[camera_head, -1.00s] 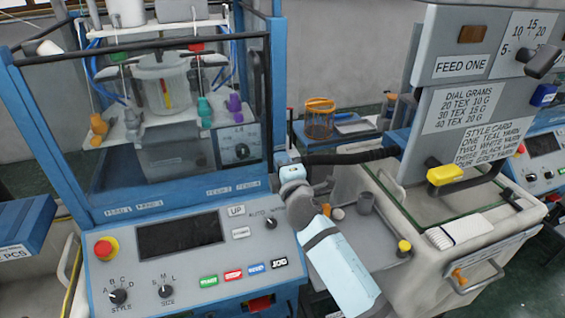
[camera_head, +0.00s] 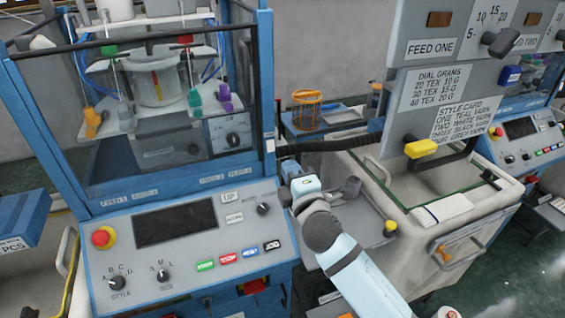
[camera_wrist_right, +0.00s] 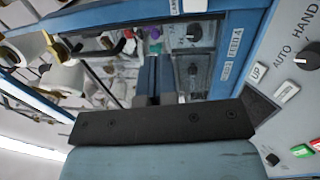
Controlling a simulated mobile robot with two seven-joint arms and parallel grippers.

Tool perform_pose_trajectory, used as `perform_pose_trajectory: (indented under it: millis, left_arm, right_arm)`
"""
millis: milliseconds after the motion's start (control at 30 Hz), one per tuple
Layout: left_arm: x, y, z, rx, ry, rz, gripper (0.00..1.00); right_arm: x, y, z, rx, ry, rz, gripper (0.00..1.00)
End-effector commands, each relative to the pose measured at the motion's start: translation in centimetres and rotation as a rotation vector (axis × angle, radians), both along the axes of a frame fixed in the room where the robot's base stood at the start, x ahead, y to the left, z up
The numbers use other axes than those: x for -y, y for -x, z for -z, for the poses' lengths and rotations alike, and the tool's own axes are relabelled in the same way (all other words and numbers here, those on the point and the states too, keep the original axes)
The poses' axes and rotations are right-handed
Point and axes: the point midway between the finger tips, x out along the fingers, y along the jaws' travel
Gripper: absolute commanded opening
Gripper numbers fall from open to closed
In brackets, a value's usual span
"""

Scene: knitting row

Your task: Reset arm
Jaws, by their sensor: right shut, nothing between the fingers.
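My right arm comes in from the lower right of the head view. Its right gripper (camera_head: 293,169) is beside the right edge of the blue knitting machine (camera_head: 265,95), in front of the grey bench. The fingers point away and barely show in the head view. In the right wrist view the gripper (camera_wrist_right: 154,65) is shut and empty, its narrow dark fingers together in front of the machine's window. The machine's control panel (camera_head: 190,262), with knobs and coloured buttons, is left of the gripper. My left gripper is not in view.

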Motion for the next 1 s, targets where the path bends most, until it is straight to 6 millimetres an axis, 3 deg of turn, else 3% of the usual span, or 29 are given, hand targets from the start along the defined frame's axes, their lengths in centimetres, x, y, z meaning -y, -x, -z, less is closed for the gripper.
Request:
perform_pose_trajectory:
  millis: [167, 667, 767, 867, 1000]
  left_arm:
    - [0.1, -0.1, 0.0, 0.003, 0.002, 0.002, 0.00]
    - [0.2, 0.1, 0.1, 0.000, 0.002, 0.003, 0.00]
    - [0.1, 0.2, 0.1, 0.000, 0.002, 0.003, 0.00]
    - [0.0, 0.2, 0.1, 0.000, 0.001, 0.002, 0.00]
    - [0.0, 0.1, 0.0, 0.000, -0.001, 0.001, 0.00]
  right_arm:
    - [0.3, 1.1, -0.2, -0.001, 0.000, 0.000, 0.00]
    - [0.5, 1.3, 0.3, -0.013, -0.011, -0.001, 0.00]
    - [1.2, 2.1, 2.7, -0.084, -0.077, -0.005, 0.00]
    - [2.9, 4.2, 7.3, -0.224, -0.218, -0.003, 0.00]
    - [6.1, 9.3, 15.3, -0.474, -0.500, 0.032, 0.00]
